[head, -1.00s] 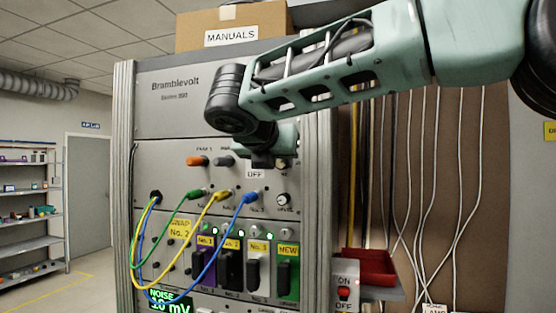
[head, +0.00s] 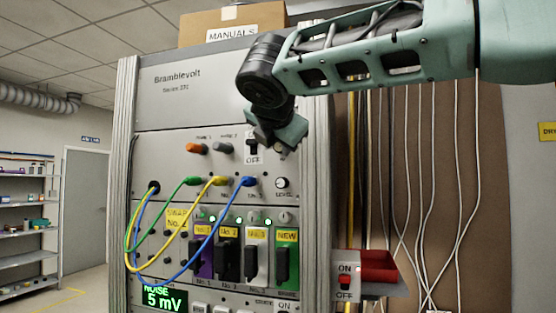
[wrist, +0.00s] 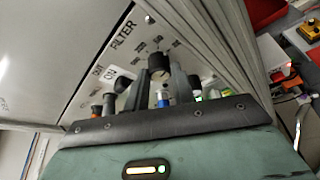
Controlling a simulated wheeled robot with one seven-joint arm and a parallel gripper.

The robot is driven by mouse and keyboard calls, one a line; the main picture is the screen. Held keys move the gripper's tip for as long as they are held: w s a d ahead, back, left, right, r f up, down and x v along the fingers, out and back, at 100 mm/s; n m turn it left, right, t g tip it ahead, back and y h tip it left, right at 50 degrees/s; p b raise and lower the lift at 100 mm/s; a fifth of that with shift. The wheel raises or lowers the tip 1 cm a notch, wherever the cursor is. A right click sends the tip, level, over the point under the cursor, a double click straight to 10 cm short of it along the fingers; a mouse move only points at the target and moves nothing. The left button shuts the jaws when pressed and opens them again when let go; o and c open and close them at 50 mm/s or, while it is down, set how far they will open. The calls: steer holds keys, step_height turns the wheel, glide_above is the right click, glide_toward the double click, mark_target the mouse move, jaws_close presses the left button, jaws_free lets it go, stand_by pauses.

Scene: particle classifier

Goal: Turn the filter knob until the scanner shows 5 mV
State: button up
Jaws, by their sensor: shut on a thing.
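The black filter knob (wrist: 158,61) sits between my two fingers in the wrist view, below the word FILTER on the panel. My gripper (wrist: 159,70) is shut on it. In the head view my gripper (head: 284,138) is at the upper right of the rack, tilted, and largely covers the knob. The scanner's noise display (head: 164,299) at the lower left of the rack reads 5 mV in green digits.
An ON/OFF switch (head: 252,147) is close left of my gripper, and a level knob (head: 282,184) lies below it. Blue (head: 247,182), yellow and green cables loop across the panel. A red tray (head: 378,266) is at the right.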

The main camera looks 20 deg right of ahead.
steer(key=shift+s+f+m+t+y+b, duration=0.15)
steer(key=shift+m+t+b, duration=0.2)
steer(key=shift+b, duration=0.3)
steer(key=shift+w+m+t+y+b, duration=0.1)
steer(key=shift+m+t+y+b, duration=0.05)
steer(key=shift+m+b, duration=0.4)
steer(key=o, duration=1)
steer(key=shift+s, duration=0.1)
steer(key=b+v, duration=0.3)
steer(key=v, duration=1.4)
steer(key=shift+s, duration=0.1)
